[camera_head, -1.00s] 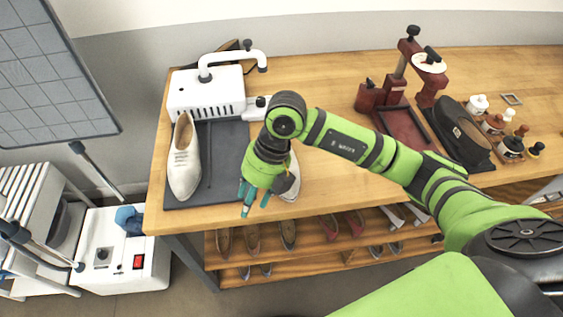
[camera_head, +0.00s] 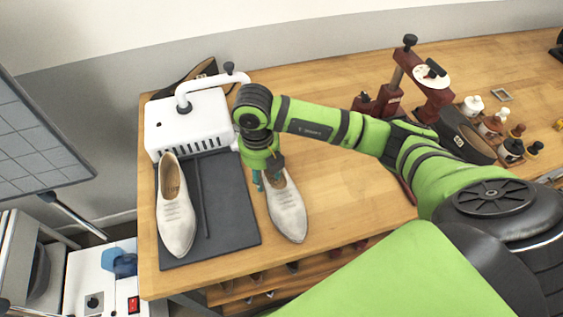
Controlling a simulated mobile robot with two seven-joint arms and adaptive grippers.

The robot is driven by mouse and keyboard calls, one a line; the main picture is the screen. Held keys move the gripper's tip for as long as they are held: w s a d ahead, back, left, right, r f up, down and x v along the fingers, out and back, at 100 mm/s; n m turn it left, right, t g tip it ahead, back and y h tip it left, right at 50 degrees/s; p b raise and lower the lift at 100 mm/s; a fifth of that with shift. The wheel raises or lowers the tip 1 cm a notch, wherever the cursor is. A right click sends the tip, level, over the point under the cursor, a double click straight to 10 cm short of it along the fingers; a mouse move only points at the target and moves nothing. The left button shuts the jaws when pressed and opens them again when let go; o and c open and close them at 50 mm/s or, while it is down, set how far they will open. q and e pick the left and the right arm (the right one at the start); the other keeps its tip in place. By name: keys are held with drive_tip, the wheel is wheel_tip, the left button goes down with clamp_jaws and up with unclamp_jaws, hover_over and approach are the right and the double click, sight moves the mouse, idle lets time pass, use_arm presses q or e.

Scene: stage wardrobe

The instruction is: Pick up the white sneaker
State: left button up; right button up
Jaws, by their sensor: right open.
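Two off-white lace-up shoes stand in the head view, toes toward the table's front edge. The left shoe (camera_head: 176,217) is on a dark mat (camera_head: 226,200). The right shoe (camera_head: 288,212) is on bare wood just right of the mat. Both look alike; I cannot tell which is called the white sneaker. My right gripper (camera_head: 265,184) points down at the heel end of the right shoe, its teal fingertips open around or just above the shoe's opening. The gripper hides part of the heel; contact is unclear. My left gripper is not in view.
A white machine (camera_head: 190,125) with a curved pipe stands behind the mat. Shoes sit on a shelf below. The table's middle back is clear.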

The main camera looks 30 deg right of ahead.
sight(265, 181)
wheel_tip(265, 181, down, 4)
drive_tip(key=shift+r+p, duration=0.15)
drive_tip(key=shift+p, duration=0.6)
drive_tip(key=shift+w+f, duration=0.1)
drive_tip(key=shift+f, duration=0.3)
drive_tip(key=shift+c, duration=0.8)
drive_tip(key=c, duration=0.7)
clamp_jaws()
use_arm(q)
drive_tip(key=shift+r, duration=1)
